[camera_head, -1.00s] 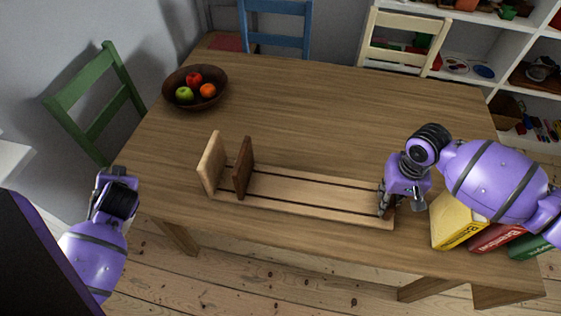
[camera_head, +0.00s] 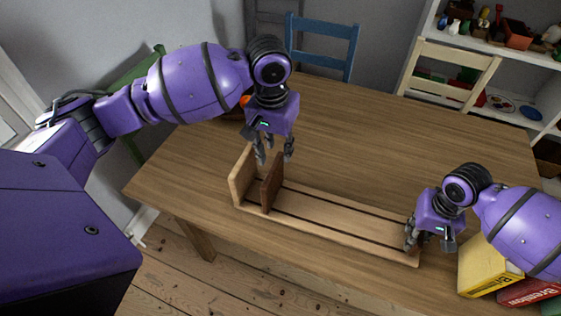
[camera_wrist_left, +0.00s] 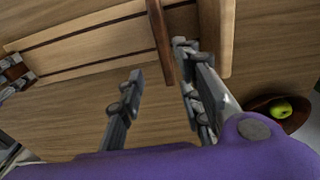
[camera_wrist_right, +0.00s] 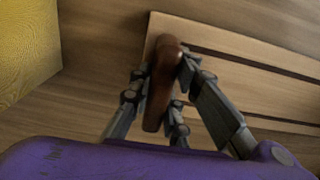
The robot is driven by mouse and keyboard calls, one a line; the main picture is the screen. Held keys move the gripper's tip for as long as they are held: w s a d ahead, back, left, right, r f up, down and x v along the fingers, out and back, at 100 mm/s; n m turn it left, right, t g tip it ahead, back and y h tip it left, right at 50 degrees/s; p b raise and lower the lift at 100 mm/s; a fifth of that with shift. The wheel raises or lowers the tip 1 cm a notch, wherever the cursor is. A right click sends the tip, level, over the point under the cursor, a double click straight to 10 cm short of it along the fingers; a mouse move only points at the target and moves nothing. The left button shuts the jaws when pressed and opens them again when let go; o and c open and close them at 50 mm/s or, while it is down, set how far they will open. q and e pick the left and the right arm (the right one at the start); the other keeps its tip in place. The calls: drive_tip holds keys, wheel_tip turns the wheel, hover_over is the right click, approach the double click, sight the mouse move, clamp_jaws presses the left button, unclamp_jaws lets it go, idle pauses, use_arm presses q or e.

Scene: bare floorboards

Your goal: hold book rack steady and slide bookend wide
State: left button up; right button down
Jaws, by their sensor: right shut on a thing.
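The wooden book rack (camera_head: 335,224) lies along the table's front, with dark grooves along its base. A pale upright end (camera_head: 241,177) stands at its left. The dark brown bookend (camera_head: 271,184) stands upright just right of it. My left gripper (camera_head: 274,158) is open above the dark bookend; in the left wrist view the bookend (camera_wrist_left: 160,40) shows between the open fingers, and I cannot tell if they touch it. My right gripper (camera_head: 411,240) is at the rack's right end, shut on a rounded brown handle-like piece (camera_wrist_right: 162,85). The fingers partly hide that piece.
A yellow book (camera_head: 486,268) and a red book (camera_head: 527,292) are at the table's front right, under my right arm. The fruit bowl (camera_wrist_left: 292,122) with a green apple is beyond the rack's left end. The table's middle and back are clear.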

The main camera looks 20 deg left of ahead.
sight(273, 181)
use_arm(q)
drive_tip(key=shift+s+a+r+g, duration=0.1)
drive_tip(key=shift+s+a+g, duration=0.2)
drive_tip(key=shift+s, duration=0.15)
drive_tip(key=shift+s+f, duration=0.2)
wheel_tip(273, 181, down, 12)
drive_tip(key=shift+r, duration=0.25)
drive_tip(key=shift+c, duration=0.5)
clamp_jaws()
